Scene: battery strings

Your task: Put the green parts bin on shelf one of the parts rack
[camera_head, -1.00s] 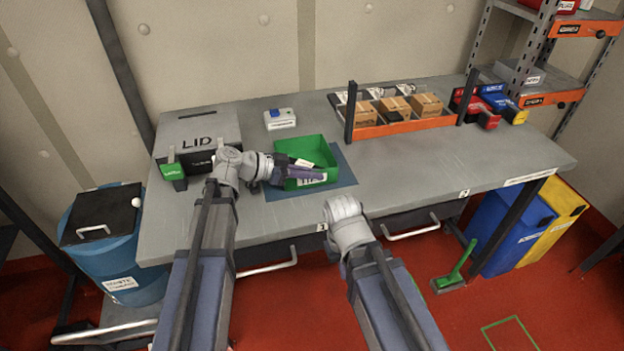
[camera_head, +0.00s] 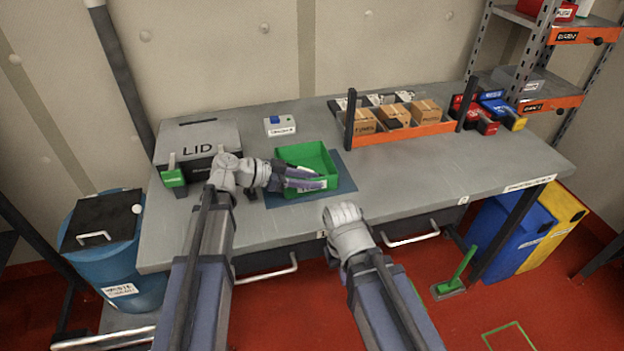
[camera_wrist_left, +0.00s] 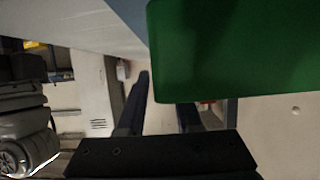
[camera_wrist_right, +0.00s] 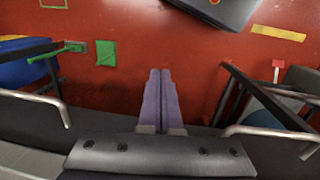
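The green parts bin (camera_head: 316,157) sits upright on a dark blue mat (camera_head: 345,184) on the workbench. My left gripper (camera_head: 305,180) is at the bin's near side, its two fingers apart. In the left wrist view the bin's green side (camera_wrist_left: 240,50) fills the upper right and hides part of one finger; the fingers (camera_wrist_left: 162,105) are spread. Whether they touch the bin, I cannot tell. My right gripper (camera_wrist_right: 161,85) is shut and empty, over the red floor beyond the bench edge. A grey metal rack (camera_head: 538,60) with orange-fronted shelves stands at the right; shelf numbers are unreadable.
A grey lidded box (camera_head: 195,140) stands left of the bin. A small white device (camera_head: 279,125) is behind it. An orange-edged tray of cartons (camera_head: 405,130) and red and blue bins (camera_head: 490,110) occupy the back right. The bench's front right is clear.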

